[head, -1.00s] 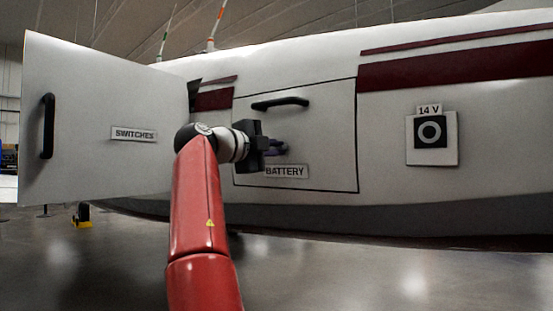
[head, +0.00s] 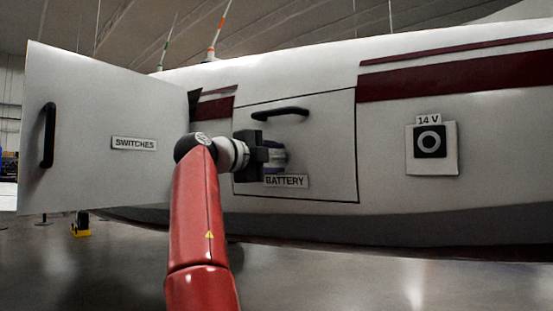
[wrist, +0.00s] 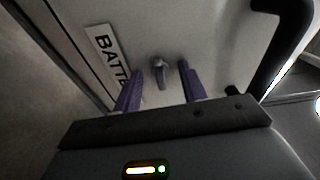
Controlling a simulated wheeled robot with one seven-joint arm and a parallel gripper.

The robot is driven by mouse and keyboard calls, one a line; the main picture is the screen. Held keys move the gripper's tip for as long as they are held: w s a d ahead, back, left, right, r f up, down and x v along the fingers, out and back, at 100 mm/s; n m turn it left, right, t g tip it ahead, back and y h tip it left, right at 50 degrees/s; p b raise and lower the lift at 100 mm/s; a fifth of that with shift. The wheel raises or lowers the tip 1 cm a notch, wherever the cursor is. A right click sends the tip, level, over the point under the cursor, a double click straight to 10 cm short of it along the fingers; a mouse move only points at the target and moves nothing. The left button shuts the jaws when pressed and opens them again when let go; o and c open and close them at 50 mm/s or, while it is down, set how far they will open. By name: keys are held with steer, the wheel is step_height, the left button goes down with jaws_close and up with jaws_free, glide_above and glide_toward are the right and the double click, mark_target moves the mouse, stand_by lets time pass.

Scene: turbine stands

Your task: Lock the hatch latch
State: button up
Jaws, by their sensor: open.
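The battery hatch (head: 325,140) is a pale panel lying flush in the aircraft's side, with a dark handle (head: 281,113) near its top. Its handle also shows in the wrist view (wrist: 287,45). The latch (wrist: 160,72) is a small grey knob-like piece on the hatch in the wrist view; in the head view my gripper hides most of it. My gripper (head: 275,160) is in front of the hatch's left part, just above the BATTERY label (head: 286,181). In the wrist view, the two purple fingers of my gripper (wrist: 158,82) are apart, with the latch between and beyond their tips. No contact is clear.
The switches door (head: 105,115) stands swung open at the left, with a black handle (head: 48,135). A 14 V socket (head: 430,142) is on the aircraft's side at the right. The floor in front is clear.

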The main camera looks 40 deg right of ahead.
steer(key=a+b, duration=0.1)
steer(key=a, duration=0.4)
steer(key=shift+s, duration=0.2)
stand_by(0.6)
